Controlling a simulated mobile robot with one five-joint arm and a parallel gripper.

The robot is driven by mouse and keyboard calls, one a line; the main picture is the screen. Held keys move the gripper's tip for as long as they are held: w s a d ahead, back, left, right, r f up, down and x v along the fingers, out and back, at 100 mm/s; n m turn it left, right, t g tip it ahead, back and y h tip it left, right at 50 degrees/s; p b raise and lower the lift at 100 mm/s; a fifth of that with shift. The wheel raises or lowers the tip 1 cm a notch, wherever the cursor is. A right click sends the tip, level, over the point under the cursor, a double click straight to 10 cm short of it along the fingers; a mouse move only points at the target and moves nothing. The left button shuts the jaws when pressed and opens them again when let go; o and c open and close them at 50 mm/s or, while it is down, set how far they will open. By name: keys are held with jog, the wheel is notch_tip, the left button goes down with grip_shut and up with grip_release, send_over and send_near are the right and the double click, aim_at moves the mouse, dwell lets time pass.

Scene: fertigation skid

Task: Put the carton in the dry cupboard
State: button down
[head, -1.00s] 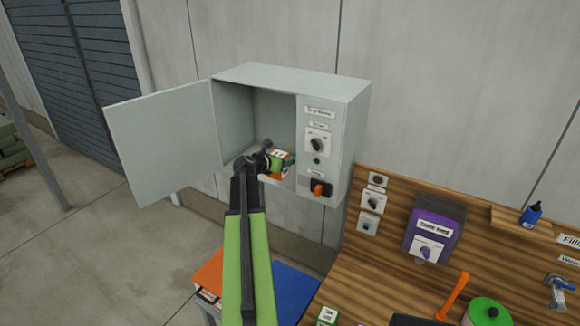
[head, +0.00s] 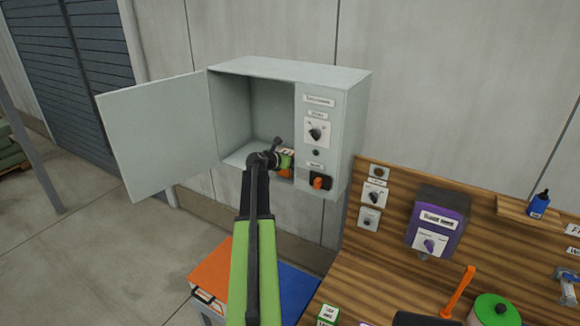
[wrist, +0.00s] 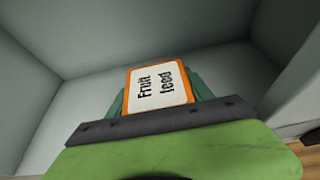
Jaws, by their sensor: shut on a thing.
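The dry cupboard (head: 230,66) is a pale grey wall box with its door (head: 155,135) swung open to the left. My gripper (head: 284,160) is at the lower right of its open compartment. It is shut on the carton (head: 285,173), which is orange and white. In the wrist view the carton (wrist: 158,86) shows a white face with an orange border, marked "Fruit feed", between the green fingers. Pale cupboard walls surround it there. My gripper hides part of the carton in the head view, and I cannot tell whether it touches the cupboard floor.
The cupboard's right front carries a dial (head: 316,133) and an orange switch (head: 320,182), close to the carton. An orange-lidded box (head: 212,272) and a blue surface (head: 298,290) are below. A purple unit (head: 437,225) hangs on the wooden panel at right. The compartment's left side looks empty.

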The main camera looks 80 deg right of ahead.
jog(key=shift+d+f, duration=0.25)
jog(key=shift+f, duration=0.4)
jog(key=shift+s+r, duration=0.1)
jog(key=shift+r, duration=0.1)
jog(key=shift+f, duration=0.1)
jog(key=c, duration=0.9)
grip_release()
jog(key=shift+f, duration=0.1)
jog(key=o, duration=0.5)
jog(key=shift+r, duration=0.3)
jog(key=p+v, duration=0.5)
jog(key=v, duration=0.7)
jog(key=shift+a+f, duration=0.1)
jog(key=shift+f, duration=0.05)
